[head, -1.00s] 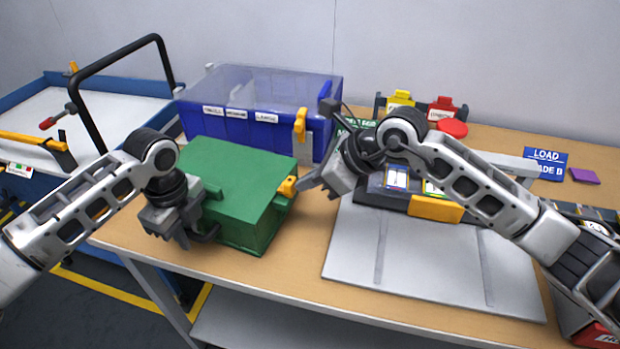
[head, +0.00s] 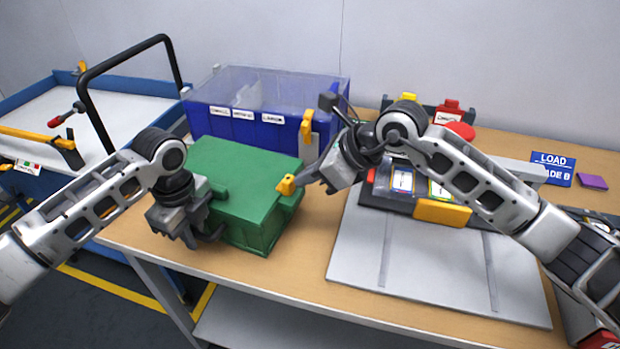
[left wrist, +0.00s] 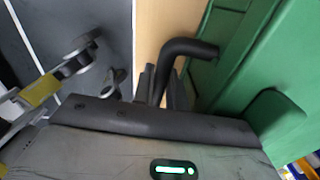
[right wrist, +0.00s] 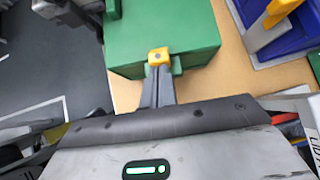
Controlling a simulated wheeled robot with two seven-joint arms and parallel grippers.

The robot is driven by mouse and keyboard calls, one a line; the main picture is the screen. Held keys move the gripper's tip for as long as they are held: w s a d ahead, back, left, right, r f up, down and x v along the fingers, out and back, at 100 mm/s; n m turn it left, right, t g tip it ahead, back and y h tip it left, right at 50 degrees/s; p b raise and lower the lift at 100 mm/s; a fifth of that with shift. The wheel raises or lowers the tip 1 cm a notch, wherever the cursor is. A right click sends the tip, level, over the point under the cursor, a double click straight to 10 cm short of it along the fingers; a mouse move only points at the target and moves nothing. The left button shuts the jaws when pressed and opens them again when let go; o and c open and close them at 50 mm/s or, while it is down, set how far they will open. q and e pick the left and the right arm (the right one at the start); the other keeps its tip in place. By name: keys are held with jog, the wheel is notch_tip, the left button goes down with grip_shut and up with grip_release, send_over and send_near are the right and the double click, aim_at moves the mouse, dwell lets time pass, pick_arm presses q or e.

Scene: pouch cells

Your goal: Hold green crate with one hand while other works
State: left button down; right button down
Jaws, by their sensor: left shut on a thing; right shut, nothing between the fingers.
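The green crate (head: 240,180) stands closed on the wooden table, left of centre. My left gripper (head: 203,236) is at its near left side, shut on the crate's black handle (left wrist: 190,48), which shows in the left wrist view. A yellow latch (head: 287,184) sits on the crate's right side. My right gripper (head: 308,183) is shut with nothing between its fingers, its tips at the latch. In the right wrist view the closed fingertips (right wrist: 158,72) overlap the yellow latch (right wrist: 158,55); whether they touch it I cannot tell.
A blue bin (head: 260,130) with a clear lid stands behind the crate. A grey plate (head: 435,265) and a dark tray with a yellow front (head: 443,213) lie to the right. A blue LOAD sign (head: 552,169) and a purple block (head: 593,181) are at far right.

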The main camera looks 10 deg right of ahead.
jog(key=v, duration=1)
jog(key=shift+d+r, duration=0.2)
jog(key=shift+d, duration=0.05)
pick_arm(q)
jog(key=c, duration=1.3)
grip_release()
jog(key=shift+a, duration=0.1)
jog(key=shift+c, duration=0.2)
jog(key=shift+r, duration=0.15)
